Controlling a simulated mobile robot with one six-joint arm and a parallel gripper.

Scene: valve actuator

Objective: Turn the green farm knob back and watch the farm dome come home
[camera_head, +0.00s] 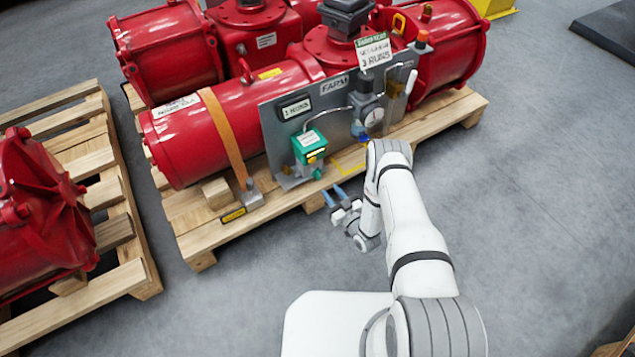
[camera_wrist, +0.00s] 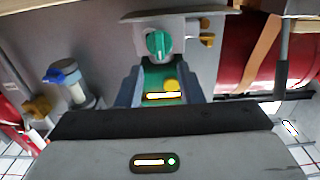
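The green knob (camera_head: 318,173) is at the bottom of a green box (camera_head: 309,146) on the grey panel under the FARM sign (camera_head: 334,84). In the wrist view the knob (camera_wrist: 158,43) faces me, centred beyond my fingertips. My gripper (camera_head: 333,194) is in front of the panel, just below and right of the knob. Its two fingers stand apart and empty, with a gap between them and the knob. The wrist view shows the green box between the fingers. I cannot clearly pick out the farm dome; a dark housing (camera_head: 346,15) tops the red actuator, cut by the frame's edge.
The red actuator (camera_head: 195,140) lies on a wooden pallet (camera_head: 460,107), held by an orange strap (camera_head: 224,135). Another pallet stands left.

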